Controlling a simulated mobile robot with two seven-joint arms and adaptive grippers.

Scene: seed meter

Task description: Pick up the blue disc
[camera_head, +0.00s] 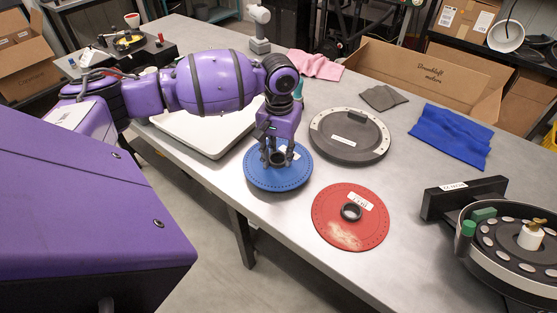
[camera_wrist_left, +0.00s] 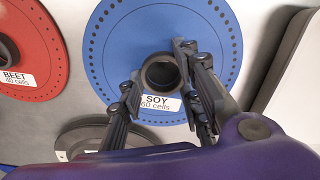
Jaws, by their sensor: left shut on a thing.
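The blue disc (camera_head: 268,180) lies at the near edge of the grey table, below my left gripper (camera_head: 277,158). In the left wrist view the blue disc (camera_wrist_left: 115,60) has a label reading SOY 60 cells and a dark ring-shaped hub (camera_wrist_left: 161,73) at its centre. My left gripper (camera_wrist_left: 160,90) points down with its fingers on either side of the hub and is shut on it. I cannot tell whether the disc touches the table. My right gripper is not in view.
A red disc (camera_head: 335,236) labelled BEET lies to the right. A round dark grey plate (camera_head: 350,150) lies behind. A white tray (camera_head: 190,131) is at the left, a seed meter (camera_head: 506,262) at the right. A blue cloth (camera_head: 450,140) and cardboard box (camera_head: 410,78) are farther back.

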